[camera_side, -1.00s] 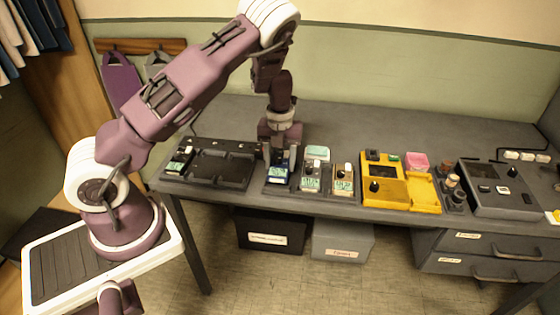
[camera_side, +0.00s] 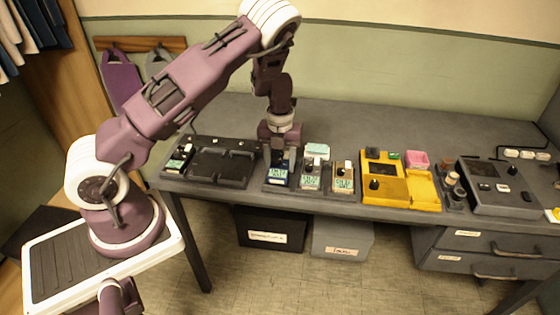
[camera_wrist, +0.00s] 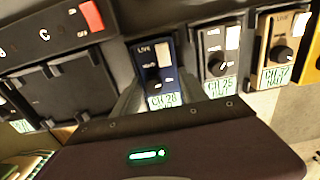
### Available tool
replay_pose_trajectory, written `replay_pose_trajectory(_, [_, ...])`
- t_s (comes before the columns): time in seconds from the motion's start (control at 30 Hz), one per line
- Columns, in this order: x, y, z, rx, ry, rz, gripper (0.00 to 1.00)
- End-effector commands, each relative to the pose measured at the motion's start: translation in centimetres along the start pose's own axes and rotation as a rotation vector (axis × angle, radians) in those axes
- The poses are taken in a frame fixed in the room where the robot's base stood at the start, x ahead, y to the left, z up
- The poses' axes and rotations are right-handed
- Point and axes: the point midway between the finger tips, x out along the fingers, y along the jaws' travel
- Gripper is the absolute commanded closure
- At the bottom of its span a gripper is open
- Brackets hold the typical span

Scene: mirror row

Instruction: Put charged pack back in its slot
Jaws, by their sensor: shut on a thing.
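A blue pack (camera_wrist: 154,66) with a "LIVE" marking and a green-lettered label sits at the left end of a row, beside a grey pack (camera_wrist: 217,50) and a tan pack (camera_wrist: 278,45). In the side view the blue pack (camera_side: 278,181) stands in the row on the bench, partly hidden under my gripper (camera_side: 278,160). My gripper is shut on the blue pack from above. In the wrist view a grey finger runs along its left side. The pack's underside and its seating are hidden, so I cannot tell how deep it sits.
A dark tray (camera_side: 222,181) with broad recesses lies left of the row, with another labelled unit (camera_side: 179,160) at its left end. A yellow case (camera_side: 402,204) and a grey console (camera_side: 497,187) stand to the right. Bench behind the row is clear.

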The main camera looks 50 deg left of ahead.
Motion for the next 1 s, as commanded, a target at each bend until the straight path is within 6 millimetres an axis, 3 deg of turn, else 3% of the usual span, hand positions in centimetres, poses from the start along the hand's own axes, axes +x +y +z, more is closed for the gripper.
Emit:
replay_pose_trajectory(0.63, [0.96, 0.01, 0.00, -0.001, 0.000, 0.000, 1.00])
replay_pose_trajectory(0.67, [0.98, 0.00, 0.00, -0.001, 0.000, 0.000, 0.48])
replay_pose_trajectory(0.7, [0.97, 0.00, 0.00, -0.001, 0.000, 0.000, 0.40])
replay_pose_trajectory(0.8, [0.96, 0.00, 0.00, -0.001, 0.000, 0.000, 0.24])
replay_pose_trajectory(1.0, [0.97, 0.00, -0.01, -0.001, 0.000, 0.000, 0.24])
